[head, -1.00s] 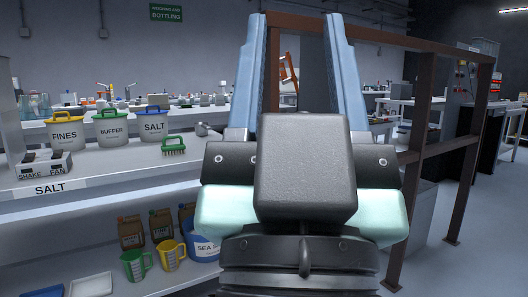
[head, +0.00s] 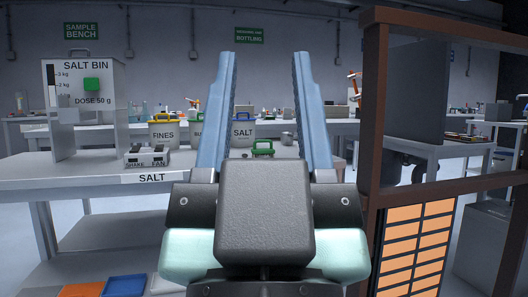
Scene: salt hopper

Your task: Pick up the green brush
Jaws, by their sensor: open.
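The green brush (head: 262,149) lies on the salt bench (head: 95,170), near its right end, in front of the SALT tub (head: 242,131). In the picture it shows between the two long blue fingers of my gripper (head: 272,60), beyond the gripper's dark body. My gripper is open and empty, with its fingers raised and wide apart. The brush is not touched by it, as far as I can see. The gripper's body hides part of the bench's front right.
A FINES tub (head: 163,134), a SHAKE/FAN box (head: 147,157) and the SALT BIN (head: 90,125) stand on the bench. A brown post frame (head: 371,120) with an orange-drawered rack (head: 415,245) is close on the right.

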